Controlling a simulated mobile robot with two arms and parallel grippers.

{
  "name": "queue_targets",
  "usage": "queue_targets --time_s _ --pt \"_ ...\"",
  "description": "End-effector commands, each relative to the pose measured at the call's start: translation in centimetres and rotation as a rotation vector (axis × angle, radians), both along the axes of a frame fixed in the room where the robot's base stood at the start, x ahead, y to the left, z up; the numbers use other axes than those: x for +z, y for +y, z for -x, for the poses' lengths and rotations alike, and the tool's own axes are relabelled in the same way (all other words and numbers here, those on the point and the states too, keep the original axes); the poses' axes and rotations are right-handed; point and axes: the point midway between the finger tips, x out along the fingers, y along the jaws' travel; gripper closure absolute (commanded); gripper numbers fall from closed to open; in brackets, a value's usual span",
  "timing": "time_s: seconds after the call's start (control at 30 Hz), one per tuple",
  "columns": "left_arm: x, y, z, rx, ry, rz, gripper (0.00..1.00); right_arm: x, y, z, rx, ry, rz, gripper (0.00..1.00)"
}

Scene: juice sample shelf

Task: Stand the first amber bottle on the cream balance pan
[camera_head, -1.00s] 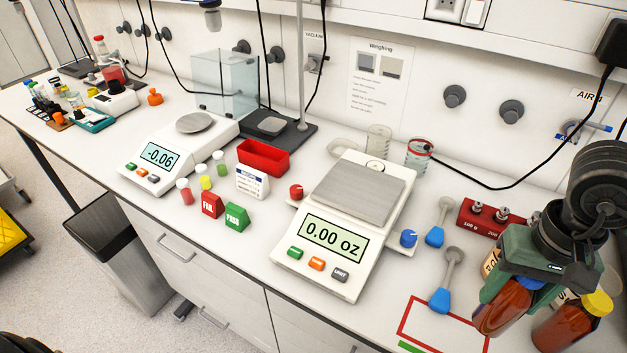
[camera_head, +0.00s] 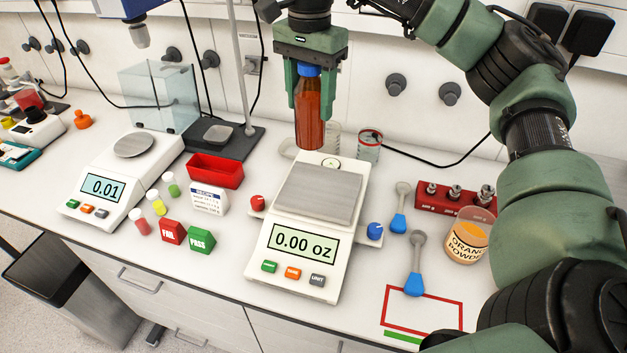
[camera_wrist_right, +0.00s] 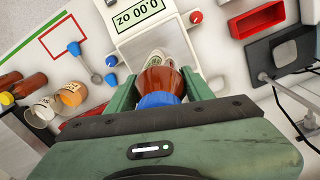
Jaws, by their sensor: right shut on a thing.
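My right gripper (camera_head: 309,95) is shut on an amber bottle (camera_head: 310,122) with a blue cap. It holds the bottle roughly upright, cap up, in the air. In the head view the bottle's base appears just behind the square steel pan (camera_head: 318,193) of the cream balance (camera_head: 293,284), apart from the pan. The balance display reads 0.00 oz and the pan is empty. The wrist view shows the bottle (camera_wrist_right: 159,80) between the fingers, with the balance (camera_wrist_right: 148,22) beyond it; the bottle hides part of the balance there. My left gripper is not in view.
A red weight box (camera_head: 430,197), blue-handled scoops (camera_head: 414,266) and an orange powder jar (camera_head: 466,243) stand right of the balance. A glass beaker (camera_head: 370,148) is behind it. A red tray (camera_head: 215,170) and a second balance (camera_head: 128,165) are left. The wrist view shows another amber bottle (camera_wrist_right: 30,85).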

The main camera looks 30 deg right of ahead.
Motion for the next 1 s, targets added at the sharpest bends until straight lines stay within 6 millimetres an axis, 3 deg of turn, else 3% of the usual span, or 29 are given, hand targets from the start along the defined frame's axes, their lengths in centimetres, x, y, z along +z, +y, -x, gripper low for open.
queue_targets --time_s 0.03,0.1,0.2,0.27,0.6,0.83,1.0 --pt "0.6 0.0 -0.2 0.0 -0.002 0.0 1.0 2.2 -0.9 -0.4 -0.093 -0.004 -0.002 1.0" --pt "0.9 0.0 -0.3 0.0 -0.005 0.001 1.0 3.7 -1.8 -0.7 -0.19 -0.002 -0.001 1.0" --pt "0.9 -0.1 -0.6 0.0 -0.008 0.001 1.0 4.7 -2.5 -0.8 -0.272 0.001 0.0 1.0" --pt "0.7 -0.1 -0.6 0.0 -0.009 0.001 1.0 4.3 -2.7 -0.8 -0.291 0.004 0.001 1.0" --pt "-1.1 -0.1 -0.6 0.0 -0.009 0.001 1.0 -4.0 -2.8 -0.7 -0.297 0.009 0.003 1.0" --pt "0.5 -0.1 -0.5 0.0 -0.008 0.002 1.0 -8.7 -2.9 -0.7 -0.298 0.006 0.004 1.0" --pt "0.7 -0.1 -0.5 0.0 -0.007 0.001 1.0 -10.4 -2.8 -0.8 -0.297 0.002 0.002 1.0"
